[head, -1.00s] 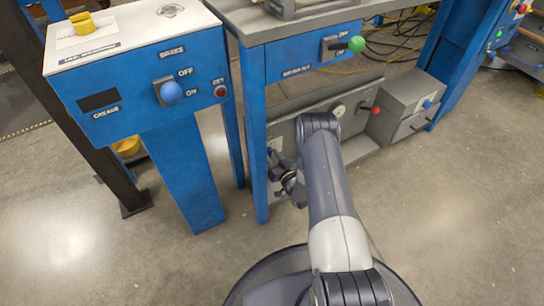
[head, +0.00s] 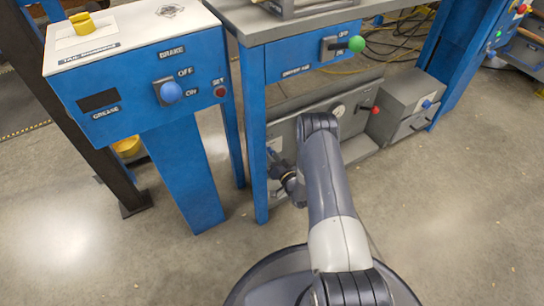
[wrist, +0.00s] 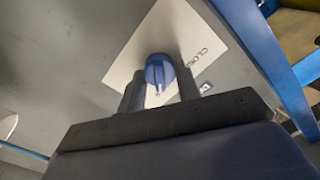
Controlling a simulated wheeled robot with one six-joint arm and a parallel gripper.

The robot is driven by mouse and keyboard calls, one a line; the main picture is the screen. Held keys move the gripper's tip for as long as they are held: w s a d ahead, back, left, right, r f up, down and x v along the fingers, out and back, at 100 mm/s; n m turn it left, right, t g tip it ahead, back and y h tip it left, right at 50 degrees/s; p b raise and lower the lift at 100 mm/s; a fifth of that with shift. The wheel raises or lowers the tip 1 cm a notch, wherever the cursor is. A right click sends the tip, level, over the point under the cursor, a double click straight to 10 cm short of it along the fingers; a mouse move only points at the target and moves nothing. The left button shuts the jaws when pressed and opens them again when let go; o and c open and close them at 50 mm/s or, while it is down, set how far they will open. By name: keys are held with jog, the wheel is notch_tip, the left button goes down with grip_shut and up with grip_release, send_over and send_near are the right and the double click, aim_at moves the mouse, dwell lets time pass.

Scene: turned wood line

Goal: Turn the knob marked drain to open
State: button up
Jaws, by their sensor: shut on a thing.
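A blue knob (wrist: 159,70) sits on a white plate (wrist: 210,42) on a grey panel in the wrist view. Lettering that starts "CLOS" shows on the plate to the right of the knob, with another small mark partly hidden by a finger. No "drain" mark can be read. My gripper (wrist: 160,84) is shut on the blue knob, one finger on each side. A pale line on the knob points toward the gripper body. In the head view my gripper (head: 284,175) is low at the grey cabinet (head: 355,135) under the bench; the knob is hard to make out there.
A blue table leg (head: 254,135) stands just left of my gripper. Left of it is a blue console (head: 140,85) with a blue brake knob. On the cabinet are a gauge (head: 339,111) and a red knob (head: 375,110). The floor in front is clear.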

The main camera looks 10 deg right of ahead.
jog(key=o, duration=1)
jog(key=shift+s, duration=0.1)
jog(key=p+v, duration=0.3)
jog(key=v, duration=0.7)
jog(key=shift+s+d+p, duration=0.15)
jog(key=shift+s+p, duration=0.2)
jog(key=shift+p, duration=0.05)
jog(key=b+x, duration=0.3)
jog(key=x, duration=0.8)
jog(key=shift+b, duration=0.4)
